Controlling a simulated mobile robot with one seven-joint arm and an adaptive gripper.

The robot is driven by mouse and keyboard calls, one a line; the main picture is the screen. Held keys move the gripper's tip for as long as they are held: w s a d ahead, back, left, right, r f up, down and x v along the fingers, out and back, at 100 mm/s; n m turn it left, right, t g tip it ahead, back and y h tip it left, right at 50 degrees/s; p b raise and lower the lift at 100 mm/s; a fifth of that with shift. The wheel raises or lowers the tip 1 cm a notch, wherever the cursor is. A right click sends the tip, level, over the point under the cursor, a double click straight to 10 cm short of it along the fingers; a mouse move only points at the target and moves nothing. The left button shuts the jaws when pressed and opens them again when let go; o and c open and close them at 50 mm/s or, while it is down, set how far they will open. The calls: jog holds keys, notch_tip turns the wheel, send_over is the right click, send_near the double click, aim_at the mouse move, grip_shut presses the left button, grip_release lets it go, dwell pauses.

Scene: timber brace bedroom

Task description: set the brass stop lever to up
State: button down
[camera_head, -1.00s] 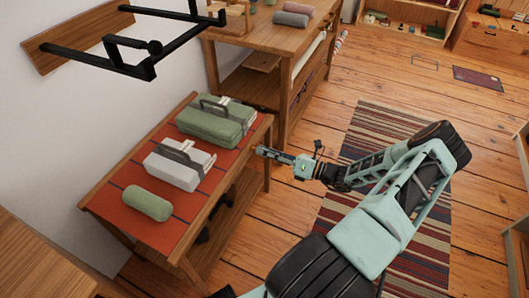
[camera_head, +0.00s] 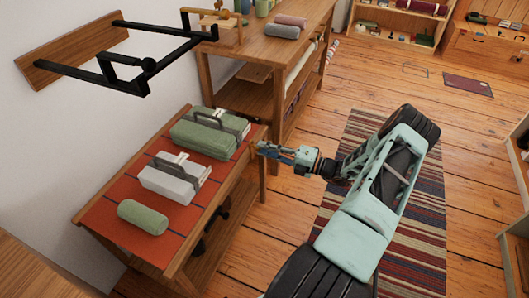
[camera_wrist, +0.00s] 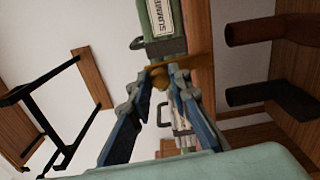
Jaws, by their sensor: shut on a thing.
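The brass stop lever (camera_wrist: 194,62) shows in the wrist view as a golden-brown piece at my fingertips. My gripper (camera_wrist: 166,76) is shut on it, with its blue fingers on either side. The fingers hide part of the lever, and I cannot tell its setting. In the head view my gripper (camera_head: 258,148) is at the right edge of the small table (camera_head: 105,215). The lever is too small and covered to make out clearly there.
A green case (camera_head: 205,136), a white case (camera_head: 172,180) and a green roll (camera_head: 143,217) lie on the table's red cloth. A black wall bracket (camera_head: 120,70) juts out above. A wooden workbench (camera_head: 265,45) stands behind. Striped rug and open floor are at right.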

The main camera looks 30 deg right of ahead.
jog(key=shift+w+d+m, duration=0.15)
jog(key=shift+d+m, duration=0.05)
jog(key=shift+m, duration=0.2)
jog(key=c, duration=1.8)
grip_release()
jog(key=shift+o, duration=0.2)
jog(key=v, duration=1.2)
